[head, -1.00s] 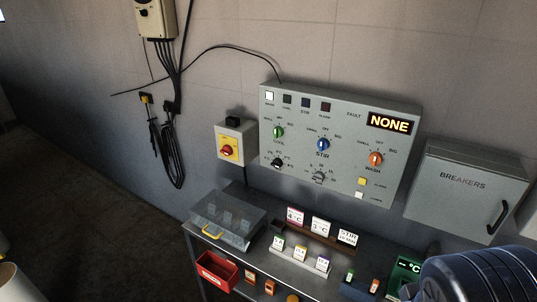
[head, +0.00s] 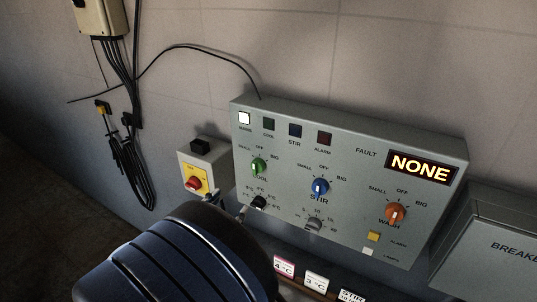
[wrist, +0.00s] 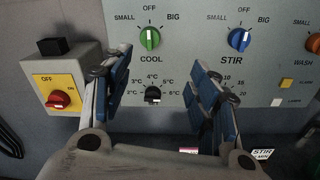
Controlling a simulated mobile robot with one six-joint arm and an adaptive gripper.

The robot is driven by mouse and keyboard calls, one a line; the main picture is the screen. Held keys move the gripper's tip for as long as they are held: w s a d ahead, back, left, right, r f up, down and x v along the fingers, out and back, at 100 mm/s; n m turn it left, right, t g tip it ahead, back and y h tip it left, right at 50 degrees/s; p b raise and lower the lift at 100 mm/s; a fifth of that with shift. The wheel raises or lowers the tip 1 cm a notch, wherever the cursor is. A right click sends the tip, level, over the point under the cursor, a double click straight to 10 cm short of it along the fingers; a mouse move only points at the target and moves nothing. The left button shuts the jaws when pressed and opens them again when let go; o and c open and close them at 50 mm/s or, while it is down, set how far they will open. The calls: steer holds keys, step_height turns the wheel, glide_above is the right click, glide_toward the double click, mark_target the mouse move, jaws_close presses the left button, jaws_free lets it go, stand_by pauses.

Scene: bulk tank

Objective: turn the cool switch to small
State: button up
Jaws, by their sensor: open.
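The cool switch is a green knob (wrist: 150,38) on the grey control panel (wrist: 185,50), with SMALL at its left, OFF above and BIG at its right. Its white mark looks upright, towards OFF. The green knob also shows in the head view (head: 258,167), upper left of the panel. My gripper (wrist: 160,68) is open and empty in the wrist view. Its blue-padded fingers stand on either side, a little below the green knob, with the black temperature knob (wrist: 152,94) showing between them. I see no contact with the knob.
A blue STIR knob (wrist: 241,40) is to the right, and an orange WASH knob (head: 396,212) further right. The NONE display (head: 420,167) is lit. Breaker box (head: 490,245) at right.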

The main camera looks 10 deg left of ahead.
steer(key=a, duration=0.1)
steer(key=b, duration=0.3)
glide_toward(255, 169)
steer(key=shift+n+y, duration=0.3)
steer(key=x, duration=1)
steer(key=shift+s, duration=0.1)
steer(key=c, duration=1.1)
